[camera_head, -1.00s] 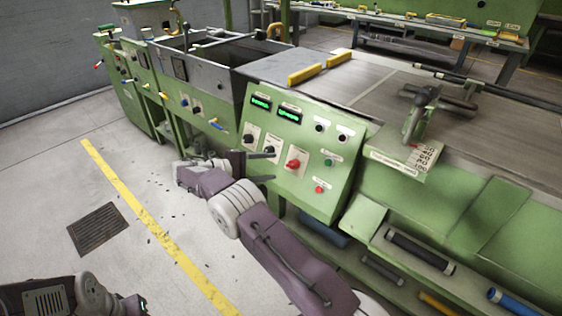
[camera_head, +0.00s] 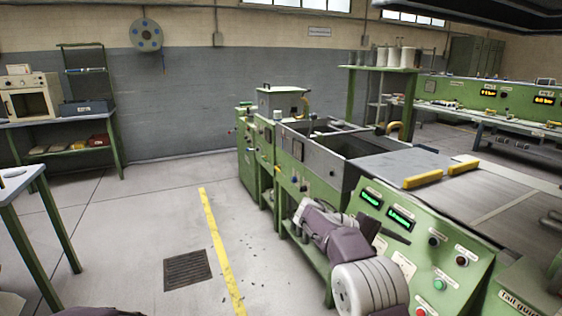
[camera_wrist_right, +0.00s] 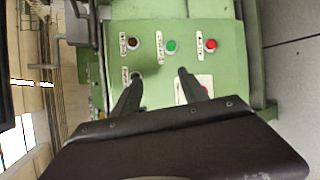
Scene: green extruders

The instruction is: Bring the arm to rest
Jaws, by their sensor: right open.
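My right arm comes in from the bottom of the head view. Its right gripper (camera_head: 393,228) is in front of the left part of the green control panel (camera_head: 452,228). In the right wrist view, the two fingers of the right gripper (camera_wrist_right: 159,73) are apart with nothing between them. The panel face (camera_wrist_right: 155,62) lies beyond them, with a green button (camera_wrist_right: 171,46) and a red button (camera_wrist_right: 210,44). Whether the fingers touch the panel cannot be told. My left gripper is not in view.
The green extruder with its grey open trough (camera_head: 335,150) runs behind the arm. Yellow blocks (camera_head: 422,181) lie on its top. A floor grate (camera_head: 187,267) and yellow line (camera_head: 222,250) lie on open floor to the left. A workbench (camera_head: 20,180) stands at the left edge.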

